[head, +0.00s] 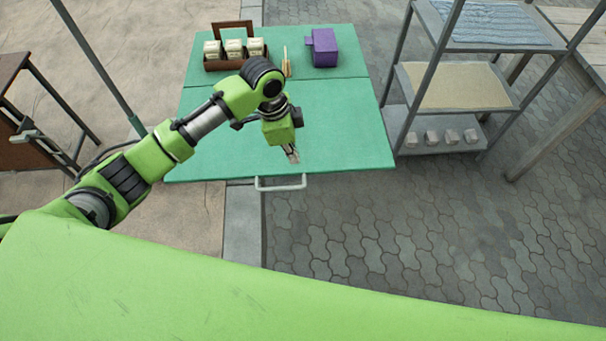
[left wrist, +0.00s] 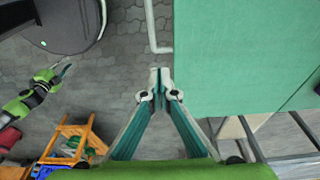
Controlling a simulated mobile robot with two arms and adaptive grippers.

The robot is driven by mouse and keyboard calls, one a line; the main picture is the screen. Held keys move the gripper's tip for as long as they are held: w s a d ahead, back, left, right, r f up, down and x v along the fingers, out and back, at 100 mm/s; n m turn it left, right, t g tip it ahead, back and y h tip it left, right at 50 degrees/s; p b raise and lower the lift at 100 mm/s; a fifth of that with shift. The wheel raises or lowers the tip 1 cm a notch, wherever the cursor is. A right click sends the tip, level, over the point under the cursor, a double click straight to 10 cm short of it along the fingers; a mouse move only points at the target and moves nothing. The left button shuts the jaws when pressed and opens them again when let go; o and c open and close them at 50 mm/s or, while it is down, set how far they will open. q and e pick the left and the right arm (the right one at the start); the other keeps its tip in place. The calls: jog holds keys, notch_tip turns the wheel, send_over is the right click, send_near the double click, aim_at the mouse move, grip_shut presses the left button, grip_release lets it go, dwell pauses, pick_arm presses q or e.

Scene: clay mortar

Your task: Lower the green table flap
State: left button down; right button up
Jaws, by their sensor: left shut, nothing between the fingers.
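The green table flap (head: 330,120) is up, about level with the rest of the green table top behind a seam. A white bar handle (head: 280,188) juts from its front edge. My left gripper (head: 292,156) is shut and empty, and appears over the flap close to the handle's right end. In the left wrist view its fingertips (left wrist: 160,76) meet beside the edge of the flap (left wrist: 230,50), just short of the handle (left wrist: 152,35), with no visible contact. My right gripper (left wrist: 64,70) shows small in the left wrist view; its fingers are too small to read.
At the table's back stand a brown box (head: 236,62) with pale blocks, a purple box (head: 323,47) and a small tan item (head: 287,65). A metal shelf (head: 462,90) stands close on the right. An orange wooden stand (left wrist: 75,140) shows in the wrist view. The paving before the flap is clear.

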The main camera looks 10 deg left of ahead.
aim_at(304, 181)
pick_arm(q)
jog(key=f, duration=0.3)
jog(key=d+f, duration=0.1)
jog(key=f, duration=0.3)
jog(key=d+f, duration=0.1)
jog(key=f, duration=0.3)
jog(key=shift+w+d+f, duration=0.1)
jog(key=shift+w, duration=0.25)
